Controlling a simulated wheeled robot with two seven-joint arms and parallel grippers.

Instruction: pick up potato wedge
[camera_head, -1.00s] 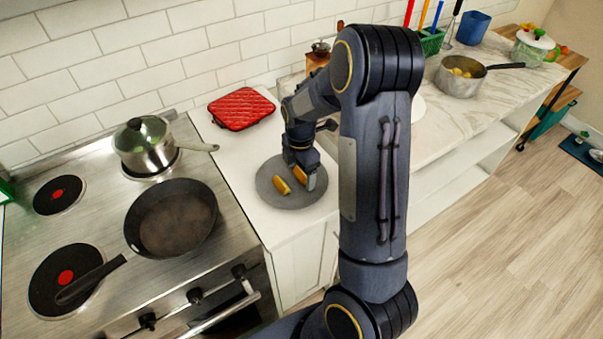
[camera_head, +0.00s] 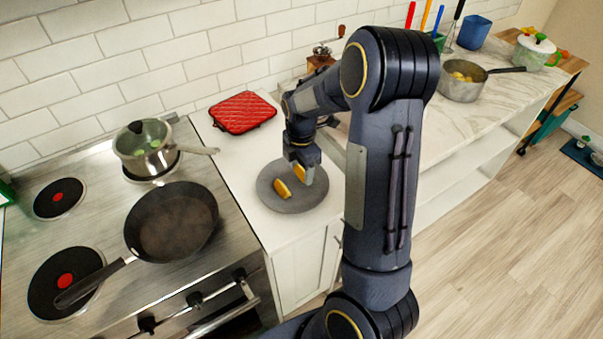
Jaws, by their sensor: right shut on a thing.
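A round grey plate (camera_head: 290,205) lies on the white counter to the right of the stove. One potato wedge (camera_head: 282,189), orange-yellow, lies on the plate. My right gripper (camera_head: 304,174) is over the plate's far right part, shut on a second potato wedge (camera_head: 299,172), which is partly hidden by the fingers. I cannot tell exactly how high this wedge is above the plate. My left gripper is not in view.
A dark frying pan (camera_head: 172,222) and a lidded pot (camera_head: 146,152) stand on the stove. A red quilted pad (camera_head: 242,112) lies behind the plate. A hand grinder (camera_head: 321,57) and a pot with yellow pieces (camera_head: 462,83) stand further right.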

